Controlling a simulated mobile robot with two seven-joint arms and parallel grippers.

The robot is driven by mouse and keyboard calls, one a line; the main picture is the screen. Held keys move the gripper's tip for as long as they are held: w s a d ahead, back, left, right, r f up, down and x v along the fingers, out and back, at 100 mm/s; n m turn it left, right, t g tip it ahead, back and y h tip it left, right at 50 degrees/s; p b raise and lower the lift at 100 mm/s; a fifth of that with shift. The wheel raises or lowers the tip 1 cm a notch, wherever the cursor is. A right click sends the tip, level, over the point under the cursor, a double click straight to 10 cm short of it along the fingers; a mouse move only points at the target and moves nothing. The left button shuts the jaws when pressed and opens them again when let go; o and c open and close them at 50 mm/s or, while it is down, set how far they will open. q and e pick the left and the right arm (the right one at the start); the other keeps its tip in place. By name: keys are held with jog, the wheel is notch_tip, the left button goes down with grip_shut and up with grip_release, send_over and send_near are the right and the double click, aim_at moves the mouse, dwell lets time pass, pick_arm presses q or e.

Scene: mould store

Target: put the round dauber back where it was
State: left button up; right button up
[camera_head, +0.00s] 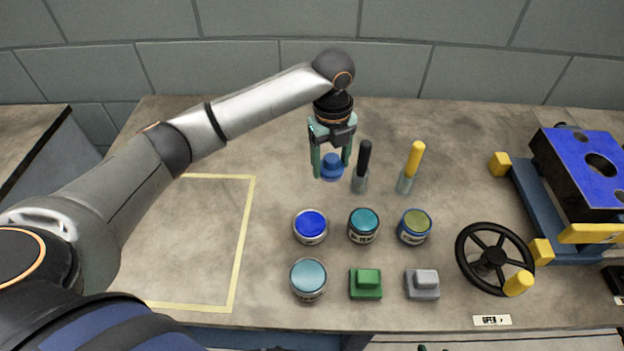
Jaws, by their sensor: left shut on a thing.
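The round dauber appears to be the small blue round piece (331,170) with a narrower top. My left gripper (331,172) comes down from above at the back middle of the bench and is shut on it, a green finger on each side. Its upper part is partly hidden by the gripper. I cannot tell whether its underside touches the bench or hangs just above it. Of my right gripper (432,348), only small greenish tips seem to show at the bottom edge.
Close right of the dauber stand a black-handled tool (363,165) and a yellow-handled tool (411,166). In front are several paint tins (310,226), a green block (366,284) and a grey block (422,284). A handwheel (490,257) and blue-topped mould (590,170) stand right. The yellow-taped area (243,240) is bare.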

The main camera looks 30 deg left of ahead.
pick_arm(q)
send_over(312, 187)
jog(key=f, duration=0.5)
jog(key=shift+s+d+f+b, duration=0.1)
jog(key=shift+d+b, duration=0.25)
jog(key=shift+b, duration=0.05)
jog(key=shift+a+f+b, duration=0.2)
jog(key=shift+f, duration=0.75)
jog(key=shift+a+f+b, duration=0.15)
jog(key=shift+f, duration=0.8)
jog(key=shift+f, duration=0.1)
jog(key=o, duration=1.3)
notch_tip(312, 187, up, 12)
jog(key=p, duration=0.2)
jog(key=shift+a, duration=0.1)
